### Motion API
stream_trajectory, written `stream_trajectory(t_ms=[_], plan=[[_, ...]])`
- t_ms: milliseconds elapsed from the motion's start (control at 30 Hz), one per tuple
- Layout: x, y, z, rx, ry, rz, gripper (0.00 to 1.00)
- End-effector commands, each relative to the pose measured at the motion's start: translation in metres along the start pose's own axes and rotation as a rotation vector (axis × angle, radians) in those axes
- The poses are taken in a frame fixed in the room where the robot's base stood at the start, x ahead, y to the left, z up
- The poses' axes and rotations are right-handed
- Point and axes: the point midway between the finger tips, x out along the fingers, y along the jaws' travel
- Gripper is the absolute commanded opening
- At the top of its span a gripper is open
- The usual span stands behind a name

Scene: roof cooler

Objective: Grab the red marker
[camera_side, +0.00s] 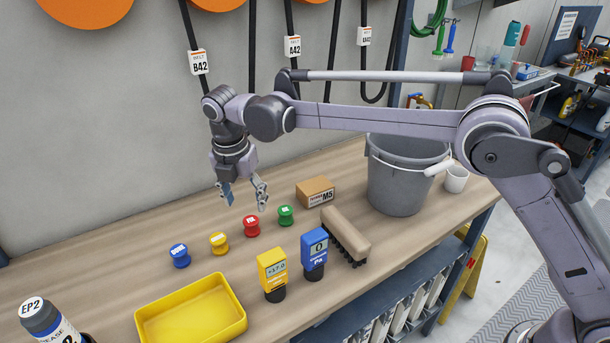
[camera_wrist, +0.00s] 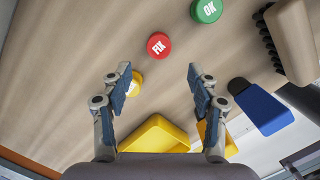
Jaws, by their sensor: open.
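The red marker (camera_side: 251,225) is a small spool-shaped piece standing upright on the wooden bench, between a yellow marker (camera_side: 219,243) and a green marker (camera_side: 286,215). In the wrist view the red marker (camera_wrist: 159,46) shows a round top reading "FIX", ahead of the fingertips and roughly centred between them. My gripper (camera_side: 245,197) is open and empty, pointing down above the bench and apart from the red marker. In the wrist view my gripper (camera_wrist: 158,80) has its fingers wide apart; the left finger partly covers the yellow marker (camera_wrist: 136,86).
A blue marker (camera_side: 180,256) stands at the left of the row. A yellow tray (camera_side: 238,324), yellow meter (camera_side: 272,269), blue meter (camera_side: 314,249) and brush (camera_side: 346,232) are in front. A cardboard box (camera_side: 315,191) and grey bucket (camera_side: 397,188) stand to the right.

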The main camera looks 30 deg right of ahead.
Motion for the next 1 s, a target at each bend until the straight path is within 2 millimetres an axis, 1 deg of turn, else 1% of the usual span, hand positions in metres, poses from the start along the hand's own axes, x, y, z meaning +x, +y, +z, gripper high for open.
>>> stream_trajectory(t_ms=[33, 133, 200, 433, 700, 833, 1000], plan=[[0.009, 0.000, 0.001, 0.001, 0.000, 0.000, 0.60], [0.023, 0.000, 0.001, 0.002, 0.000, 0.001, 0.60], [0.030, 0.000, 0.001, 0.002, 0.000, 0.001, 0.60], [0.045, 0.000, 0.002, 0.004, 0.000, 0.001, 0.60], [0.080, 0.002, 0.005, 0.005, 0.000, 0.001, 0.60], [0.088, 0.002, 0.005, 0.005, 0.000, 0.001, 0.60], [0.089, 0.002, 0.005, 0.004, 0.000, 0.001, 0.60]])
